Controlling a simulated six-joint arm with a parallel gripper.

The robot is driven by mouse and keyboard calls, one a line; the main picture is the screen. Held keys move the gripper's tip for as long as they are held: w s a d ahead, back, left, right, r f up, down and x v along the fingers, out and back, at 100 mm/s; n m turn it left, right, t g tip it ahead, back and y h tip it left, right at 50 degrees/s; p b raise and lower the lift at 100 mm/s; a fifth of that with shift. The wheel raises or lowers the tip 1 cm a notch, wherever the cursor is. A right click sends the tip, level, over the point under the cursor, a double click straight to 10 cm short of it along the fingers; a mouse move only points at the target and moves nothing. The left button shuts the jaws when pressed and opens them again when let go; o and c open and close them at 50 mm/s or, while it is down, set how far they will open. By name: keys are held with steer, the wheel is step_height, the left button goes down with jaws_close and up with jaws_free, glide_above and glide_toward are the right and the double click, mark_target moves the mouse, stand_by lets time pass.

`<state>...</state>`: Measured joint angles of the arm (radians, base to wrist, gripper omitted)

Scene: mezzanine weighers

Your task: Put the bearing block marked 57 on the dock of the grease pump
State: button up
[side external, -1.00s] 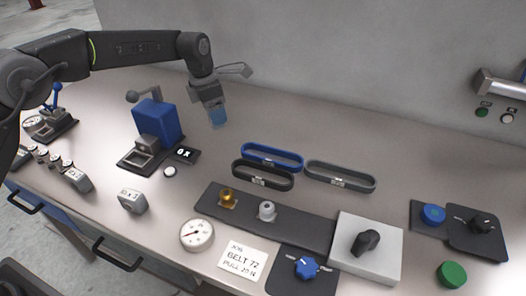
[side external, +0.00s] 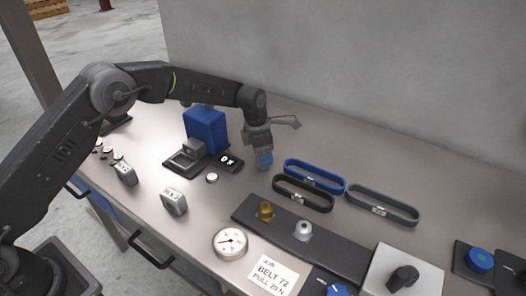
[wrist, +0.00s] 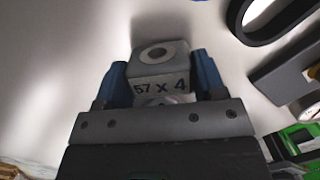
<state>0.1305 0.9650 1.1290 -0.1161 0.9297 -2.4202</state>
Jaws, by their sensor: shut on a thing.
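My gripper (side external: 264,160) is shut on a pale grey bearing block. In the wrist view the block (wrist: 160,64) shows a round hole on top and the marking 57 x 4, held between the two blue fingers (wrist: 160,82). In the side view the fingers hide most of the block. Whether the block touches the table, I cannot tell.
Blue (side external: 315,176), black (side external: 303,194) and grey (side external: 382,206) belts lie right of my gripper. A dark label plate (side external: 229,162) and a white button (side external: 212,178) are near the machine. Another block (side external: 174,201), a dial gauge (side external: 230,243) and a job card (side external: 273,274) lie in front.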

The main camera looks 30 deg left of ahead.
steer(key=shift+f, duration=0.1)
steer(key=o, duration=1.2)
